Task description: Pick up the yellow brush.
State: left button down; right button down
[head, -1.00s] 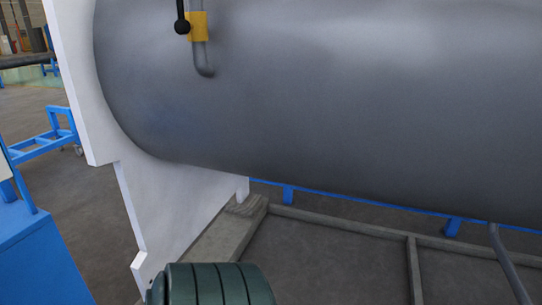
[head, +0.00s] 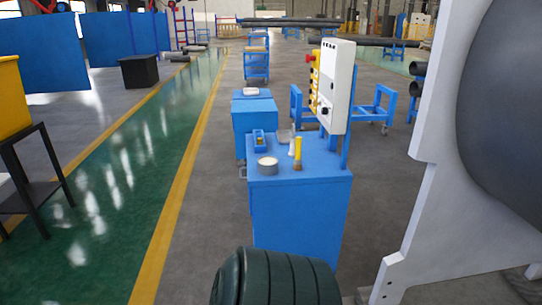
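The yellow brush (head: 298,152) stands upright on top of a blue cabinet (head: 300,215) ahead of me, its yellow handle up and a brownish lower end on the surface. A white bottle-like thing (head: 291,144) stands just left of it. A grey round tin (head: 267,166) sits to the left, nearer the front edge. Neither of my grippers is in view.
A white control box (head: 337,85) rises behind the brush at the cabinet's right. A small blue bin (head: 258,138) lies behind the tin. A white plate (head: 428,180) and grey tank (head: 510,110) block the right. The green walkway (head: 110,170) at left is mostly clear.

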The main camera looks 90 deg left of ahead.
aim_at(297, 164)
jog(key=u, duration=2.6)
jog(key=z, duration=3.3)
jog(key=u, duration=3.25)
jog(key=i+j, duration=0.2)
jog(key=i+j+z, duration=0.05)
